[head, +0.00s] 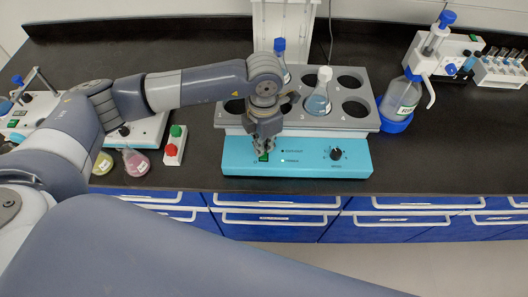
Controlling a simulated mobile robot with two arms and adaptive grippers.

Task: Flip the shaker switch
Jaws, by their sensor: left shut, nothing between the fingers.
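The shaker (296,172) has a light blue front panel and a grey top tray (337,122) with several round wells. A green switch (264,157) is on the left part of the blue panel, and a black knob (336,154) is on the right part. My left gripper (264,149) is shut and empty, pointing down at the green switch. Its fingertips are right at the switch and partly hide it; I cannot tell whether they touch. A flask with clear blue liquid (318,100) stands in a well. My right gripper is not in view.
A box with a red and a green button (174,146) and two flasks, yellow (102,163) and pink (135,161), stand left of the shaker. A dispenser bottle (400,98) stands to the right. The counter (450,150) at the right front is clear.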

